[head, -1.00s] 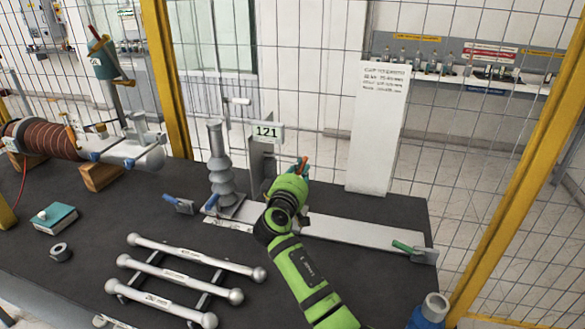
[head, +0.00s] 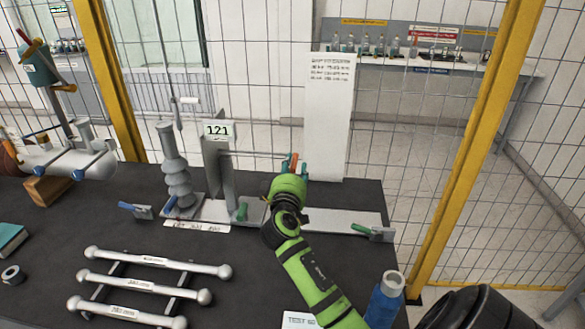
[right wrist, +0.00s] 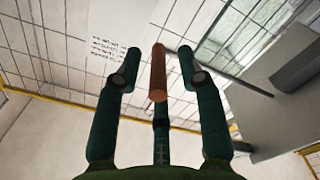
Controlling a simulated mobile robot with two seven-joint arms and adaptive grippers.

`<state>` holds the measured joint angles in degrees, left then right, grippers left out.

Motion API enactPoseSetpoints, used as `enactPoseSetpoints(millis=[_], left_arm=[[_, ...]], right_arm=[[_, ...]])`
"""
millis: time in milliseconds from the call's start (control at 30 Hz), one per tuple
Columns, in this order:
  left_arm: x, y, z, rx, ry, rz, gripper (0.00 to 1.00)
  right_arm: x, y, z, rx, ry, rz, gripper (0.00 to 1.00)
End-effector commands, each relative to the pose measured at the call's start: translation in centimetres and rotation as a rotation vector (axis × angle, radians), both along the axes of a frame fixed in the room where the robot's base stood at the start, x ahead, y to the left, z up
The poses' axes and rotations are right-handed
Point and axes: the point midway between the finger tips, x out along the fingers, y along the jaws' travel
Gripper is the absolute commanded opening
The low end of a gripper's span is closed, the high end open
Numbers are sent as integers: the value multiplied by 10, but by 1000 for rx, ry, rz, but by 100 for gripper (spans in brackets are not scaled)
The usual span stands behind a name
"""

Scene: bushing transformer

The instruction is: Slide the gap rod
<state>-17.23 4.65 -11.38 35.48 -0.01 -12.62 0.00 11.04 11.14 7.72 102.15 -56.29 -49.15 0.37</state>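The gap rod is a thin dark rod (right wrist: 225,75) with an orange-copper handle (right wrist: 158,75). In the right wrist view the rod runs from behind the handle toward a grey upright at right. My left gripper is out of view.
A ribbed grey insulator (head: 176,170) stands left of the post. A pale rail (head: 335,218) with a green-handled clamp (head: 372,232) runs right. A white text board (head: 328,120) stands behind the gripper. Several silver ball-ended bars (head: 150,285) and a blue bottle (head: 384,298) are in front.

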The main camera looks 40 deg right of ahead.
Motion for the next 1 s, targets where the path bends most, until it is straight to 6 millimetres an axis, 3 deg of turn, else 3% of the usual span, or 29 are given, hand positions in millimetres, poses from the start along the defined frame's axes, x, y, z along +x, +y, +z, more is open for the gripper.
enactPoseSetpoints(millis=[267, 700, 1000], left_arm=[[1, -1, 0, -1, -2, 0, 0], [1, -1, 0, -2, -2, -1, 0], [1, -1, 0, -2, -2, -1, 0]], right_arm=[[-5, 6, 0, 0, -1, 2, 39], [-61, 72, 0, 4, 0, 1, 39], [-78, 91, 1, 1, -1, 0, 39]])
